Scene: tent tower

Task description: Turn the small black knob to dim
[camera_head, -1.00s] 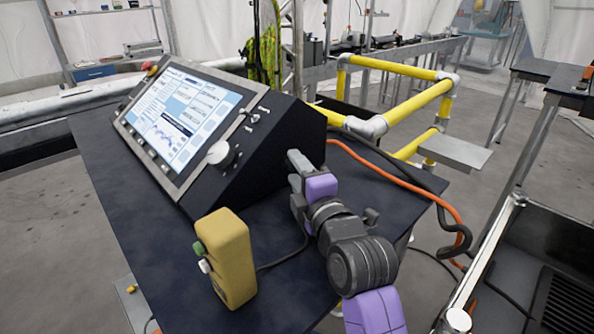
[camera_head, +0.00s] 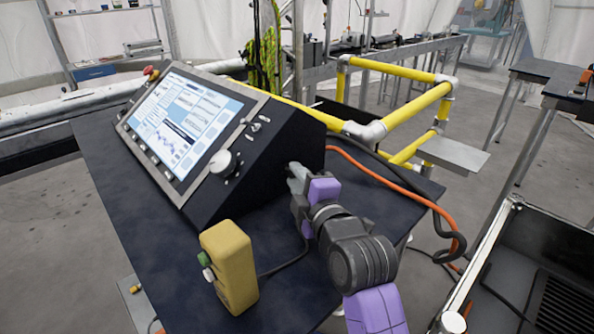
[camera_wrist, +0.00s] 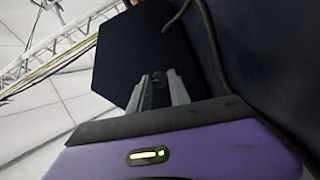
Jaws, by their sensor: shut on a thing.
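The console (camera_head: 262,150) is a dark wedge-shaped box with a lit screen, standing on a dark table. My gripper (camera_head: 292,172) reaches its right side panel low down, near the rear. In the wrist view the fingers of my gripper (camera_wrist: 159,88) are close together around a small black knob (camera_wrist: 159,78) on the dark panel. In the head view this knob is hidden by the gripper. A larger white dial (camera_head: 223,162) sits on the console's front face, apart from the gripper.
A yellow button box (camera_head: 230,268) with a green and a white button stands at the table's front. An orange cable (camera_head: 385,180) and black cables run right of the arm. Yellow rails (camera_head: 415,112) stand behind. The dark table (camera_head: 130,220) is bare at left.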

